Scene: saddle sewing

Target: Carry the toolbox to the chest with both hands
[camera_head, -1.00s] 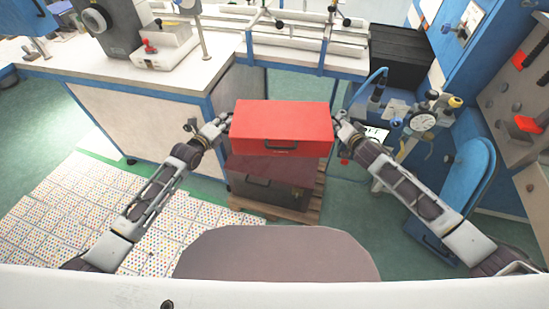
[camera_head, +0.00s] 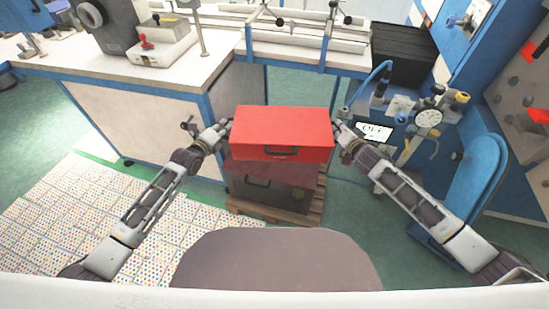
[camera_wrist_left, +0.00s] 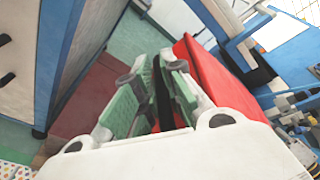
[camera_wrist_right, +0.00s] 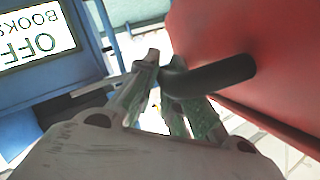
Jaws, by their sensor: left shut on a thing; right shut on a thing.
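The red toolbox (camera_head: 284,130), with a dark front handle, is held level between my two grippers. My right gripper (camera_head: 338,132) is shut on a dark side handle (camera_wrist_right: 212,78) at the right end. I cannot tell whether the toolbox touches the chest.
A white-topped workbench (camera_head: 120,65) stands close on the left and behind. A blue machine with a gauge (camera_head: 428,118) and a screen (camera_head: 374,131) is near my right arm. Patterned sheets (camera_head: 70,210) cover the left floor.

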